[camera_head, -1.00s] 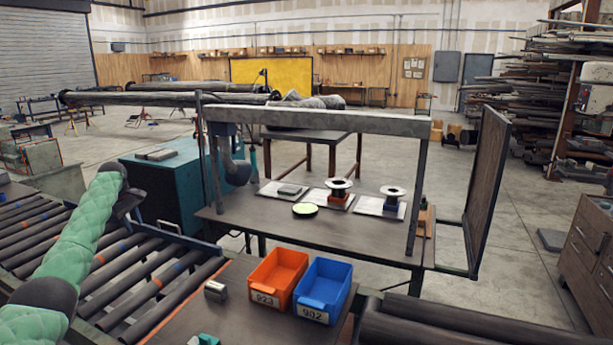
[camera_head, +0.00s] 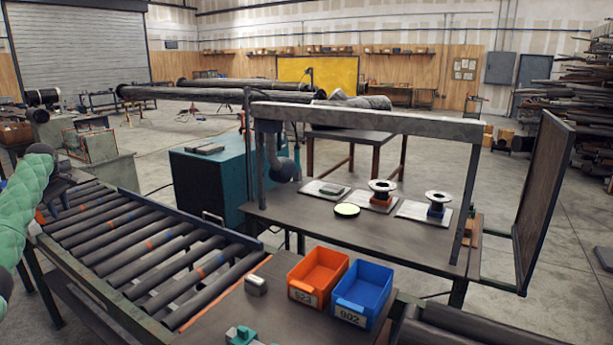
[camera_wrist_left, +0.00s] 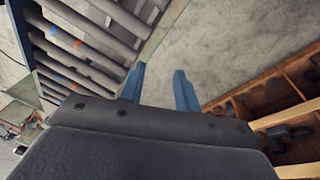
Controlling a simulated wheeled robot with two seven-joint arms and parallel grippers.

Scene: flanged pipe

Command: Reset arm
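My left arm, in a green padded cover, comes in at the left edge of the head view. Its gripper (camera_head: 64,190) is beside the upper left end of the roller conveyor and looks small and dark there. In the left wrist view the two blue fingers of the left gripper (camera_wrist_left: 159,86) stand apart with nothing between them. Two flanged pipe pieces with white discs, one on a red base (camera_head: 382,191) and one on a blue base (camera_head: 437,201), stand on the work table (camera_head: 360,236), away from the left gripper.
The roller conveyor (camera_head: 160,252) fills the lower left. An orange bin (camera_head: 318,277) and a blue bin (camera_head: 363,292) sit beside a small metal block (camera_head: 256,285). A grey overhead beam (camera_head: 370,119) spans the work table. A dark upright panel (camera_head: 545,195) stands right.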

